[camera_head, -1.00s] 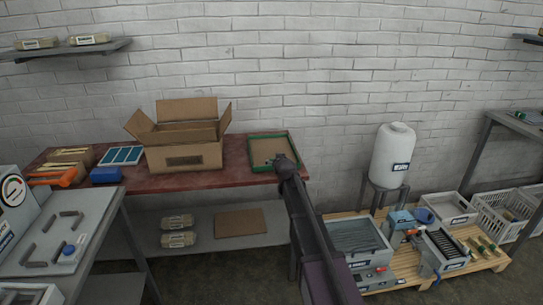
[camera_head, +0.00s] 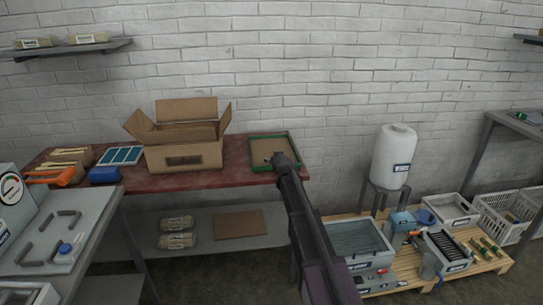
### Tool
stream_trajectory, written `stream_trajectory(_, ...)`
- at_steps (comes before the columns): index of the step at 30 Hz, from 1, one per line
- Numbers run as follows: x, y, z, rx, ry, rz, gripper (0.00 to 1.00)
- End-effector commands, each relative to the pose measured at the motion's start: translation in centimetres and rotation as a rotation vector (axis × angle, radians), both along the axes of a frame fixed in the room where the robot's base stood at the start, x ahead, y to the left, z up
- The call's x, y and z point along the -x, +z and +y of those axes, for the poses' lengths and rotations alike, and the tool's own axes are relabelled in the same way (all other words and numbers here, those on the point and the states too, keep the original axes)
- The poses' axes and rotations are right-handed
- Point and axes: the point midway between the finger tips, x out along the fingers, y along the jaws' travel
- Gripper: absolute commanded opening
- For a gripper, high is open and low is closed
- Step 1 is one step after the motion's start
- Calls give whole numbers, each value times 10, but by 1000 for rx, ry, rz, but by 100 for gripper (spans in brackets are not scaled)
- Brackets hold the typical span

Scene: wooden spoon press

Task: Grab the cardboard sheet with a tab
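A brown cardboard sheet (camera_head: 266,147) lies in a green-rimmed tray (camera_head: 252,158) at the right end of the red table. Another flat brown sheet (camera_head: 240,224) lies on the lower shelf; I cannot make out a tab on either. My gripper (camera_head: 274,160) is over the front right part of the tray, with my arm reaching up from the bottom of the picture. The gripper is small and dark here, and I cannot tell whether its fingers are open or touch the sheet.
An open cardboard box (camera_head: 184,155) stands on the red table (camera_head: 232,172) left of the tray. Several wrapped packs (camera_head: 177,241) lie on the lower shelf. A grey workbench (camera_head: 85,225) is at the left. A white tank (camera_head: 394,155) and a loaded pallet (camera_head: 407,268) are at the right.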

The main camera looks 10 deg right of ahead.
Motion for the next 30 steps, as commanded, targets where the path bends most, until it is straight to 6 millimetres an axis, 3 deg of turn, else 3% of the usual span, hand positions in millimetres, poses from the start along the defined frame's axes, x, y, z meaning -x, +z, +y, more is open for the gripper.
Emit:
stream_trajectory(14, 0, 0, 0, 0, 0, 0, 100)
stream_trajectory(17, 0, 0, 0, 0, 0, 0, 76)
stream_trajectory(22, 0, 0, 0, 0, 0, 0, 26)
stream_trajectory(30, 0, 0, 0, 0, 0, 0, 23)
